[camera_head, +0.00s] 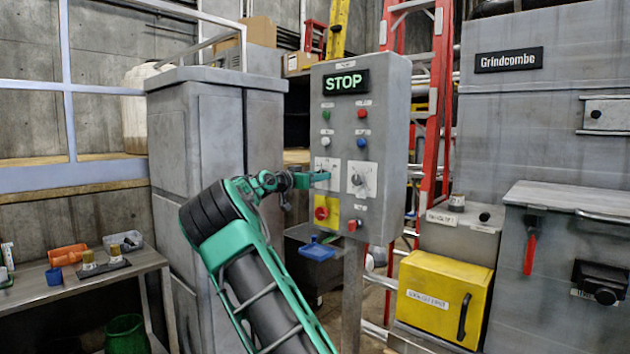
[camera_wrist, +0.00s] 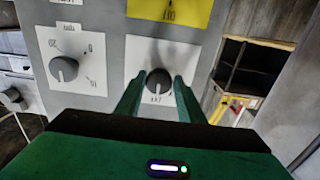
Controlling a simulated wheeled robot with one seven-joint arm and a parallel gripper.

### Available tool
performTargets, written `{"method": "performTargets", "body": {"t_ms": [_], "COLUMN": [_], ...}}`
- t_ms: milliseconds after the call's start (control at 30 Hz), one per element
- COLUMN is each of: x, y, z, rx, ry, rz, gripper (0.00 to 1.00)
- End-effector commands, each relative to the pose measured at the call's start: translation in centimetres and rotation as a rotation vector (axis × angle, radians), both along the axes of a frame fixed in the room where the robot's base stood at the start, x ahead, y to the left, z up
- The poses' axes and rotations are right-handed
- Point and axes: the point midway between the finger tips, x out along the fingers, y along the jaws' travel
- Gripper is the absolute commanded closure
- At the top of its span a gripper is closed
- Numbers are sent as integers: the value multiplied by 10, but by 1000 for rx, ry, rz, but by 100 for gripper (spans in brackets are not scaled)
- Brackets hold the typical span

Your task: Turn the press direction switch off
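Two rotary switches on white plates sit side by side on the grey control panel (camera_head: 388,150). The labels are too small to tell which is the press direction switch. My gripper (camera_head: 322,177) is in front of the left switch (camera_head: 327,163) in the head view and partly hides it. The right switch (camera_head: 357,180) is clear. In the wrist view, which is upside down, the left switch's dark round knob (camera_wrist: 158,80) lies between and just beyond my open fingertips (camera_wrist: 157,85). The right switch's knob (camera_wrist: 64,68) is off to the side. Contact cannot be told.
The panel's display (camera_head: 346,82) reads STOP in green. Several coloured buttons sit above the switches. A red knob on a yellow plate (camera_head: 326,212) is just below the left switch, with a red button (camera_head: 352,225) beside it. A yellow box (camera_head: 440,295) stands right of the panel.

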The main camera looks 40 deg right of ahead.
Motion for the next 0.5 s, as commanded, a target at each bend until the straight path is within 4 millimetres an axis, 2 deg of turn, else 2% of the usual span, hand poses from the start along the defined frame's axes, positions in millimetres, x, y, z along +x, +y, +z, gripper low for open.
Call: {"method": "performTargets", "body": {"t_ms": [33, 67, 367, 500], "x": [2, 2, 0, 1], "y": [1, 1, 2, 12], "z": [0, 0, 0, 0], "rx": [0, 0, 0, 1], "ry": [0, 0, 0, 0], "rz": [4, 4, 1, 3], "gripper": [53, 49, 49, 49]}}
